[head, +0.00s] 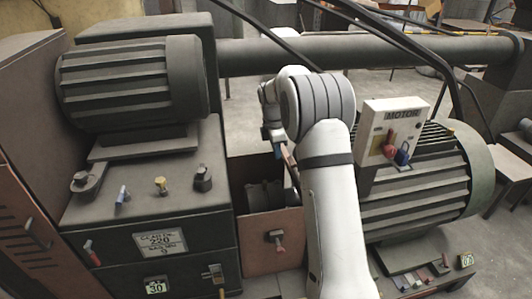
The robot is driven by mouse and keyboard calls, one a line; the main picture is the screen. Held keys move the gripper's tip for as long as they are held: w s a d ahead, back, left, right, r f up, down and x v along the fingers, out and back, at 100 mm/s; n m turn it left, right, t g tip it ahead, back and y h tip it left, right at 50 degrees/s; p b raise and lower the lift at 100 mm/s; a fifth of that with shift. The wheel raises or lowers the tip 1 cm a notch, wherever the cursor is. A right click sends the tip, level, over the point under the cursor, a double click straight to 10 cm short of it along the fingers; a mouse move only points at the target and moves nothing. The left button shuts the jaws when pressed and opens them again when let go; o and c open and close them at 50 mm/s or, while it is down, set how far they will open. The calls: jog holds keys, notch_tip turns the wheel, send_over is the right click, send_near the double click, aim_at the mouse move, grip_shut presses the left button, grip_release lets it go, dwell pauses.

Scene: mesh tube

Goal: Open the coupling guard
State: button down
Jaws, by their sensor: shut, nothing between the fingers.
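What looks like the coupling guard (262,248) is a brown panel low between the dark machine block on the left and the motor on the right. A small red-tipped handle (277,237) sits on its front. Dark parts (262,195) show in the gap above and behind the panel. My white arm stands in front and hides the panel's right side. My gripper (292,172) is above and behind the panel, apart from the handle. It is small and partly hidden by my arm, and it appears shut and empty.
A white MOTOR switch box (391,130) stands close to the right of my arm, before the ribbed motor (420,190). Several knobs and levers (160,185) top the left block.

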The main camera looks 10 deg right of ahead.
jog(key=d+r+y+p, duration=0.2)
jog(key=d, duration=0.5)
jog(key=d+r+y+p, duration=0.1)
jog(key=d+y+p, duration=0.1)
jog(key=d, duration=0.6)
jog(key=shift+d+r+y, duration=0.2)
jog(key=shift+r+y, duration=0.15)
jog(key=shift+y, duration=0.45)
jog(key=shift+a, duration=0.1)
notch_tip(320, 180, up, 10)
jog(key=b, duration=0.2)
jog(key=shift+f+b, duration=0.2)
jog(key=shift+b, duration=0.1)
